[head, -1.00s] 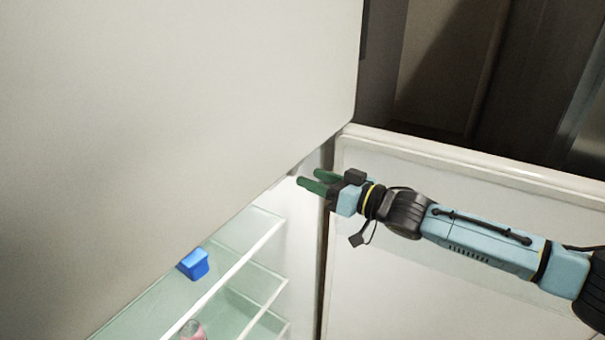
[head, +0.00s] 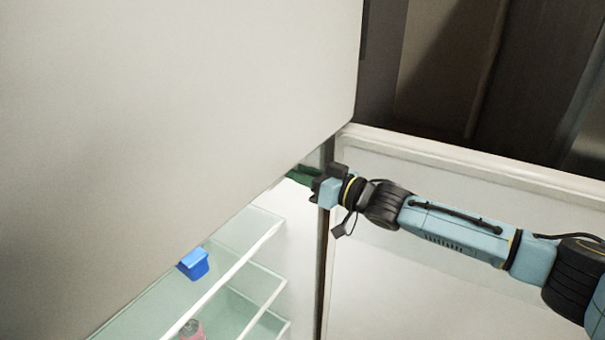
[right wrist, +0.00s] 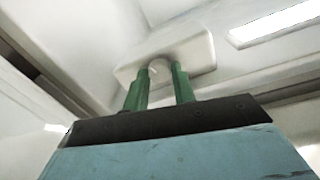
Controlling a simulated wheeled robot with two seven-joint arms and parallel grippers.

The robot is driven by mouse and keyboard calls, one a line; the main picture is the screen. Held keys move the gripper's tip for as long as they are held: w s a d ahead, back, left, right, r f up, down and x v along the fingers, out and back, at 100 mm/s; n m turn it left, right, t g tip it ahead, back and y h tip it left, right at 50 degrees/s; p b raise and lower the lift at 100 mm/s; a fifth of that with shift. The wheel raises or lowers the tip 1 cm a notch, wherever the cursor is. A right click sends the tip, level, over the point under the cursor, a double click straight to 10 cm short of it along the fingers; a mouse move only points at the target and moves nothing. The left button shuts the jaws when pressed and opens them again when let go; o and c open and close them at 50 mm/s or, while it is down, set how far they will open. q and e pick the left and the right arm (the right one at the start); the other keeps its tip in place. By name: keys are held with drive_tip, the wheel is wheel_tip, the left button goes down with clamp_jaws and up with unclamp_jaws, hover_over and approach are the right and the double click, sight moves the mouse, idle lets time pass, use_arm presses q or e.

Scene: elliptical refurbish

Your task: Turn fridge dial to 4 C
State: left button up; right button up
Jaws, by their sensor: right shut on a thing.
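The fridge (head: 262,236) stands with its lower compartment open. In the right wrist view, a white housing (right wrist: 200,52) sits under the compartment's ceiling, with a pale round dial (right wrist: 160,68) on it. My right gripper (right wrist: 160,72) has its two green fingers on either side of the dial and is shut on it. In the head view, the right gripper (head: 300,176) reaches in under the upper door's lower edge, and its fingertips are partly hidden. The dial is hidden there, and no marks on it can be read in the wrist view. My left gripper is not in view.
The closed upper door (head: 180,100) fills the upper left. The open lower door (head: 450,240) stands behind my right arm. Glass shelves (head: 225,262) below hold a blue object (head: 193,264) and a pinkish item (head: 192,331). A bright lamp strip (right wrist: 280,22) is near the housing.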

drive_tip(key=shift+n+p, duration=0.3)
drive_tip(key=shift+n, duration=0.5)
drive_tip(key=o, duration=1)
drive_tip(key=v, duration=1.3)
drive_tip(key=shift+s+d, duration=0.15)
drive_tip(key=shift+f, duration=0.1)
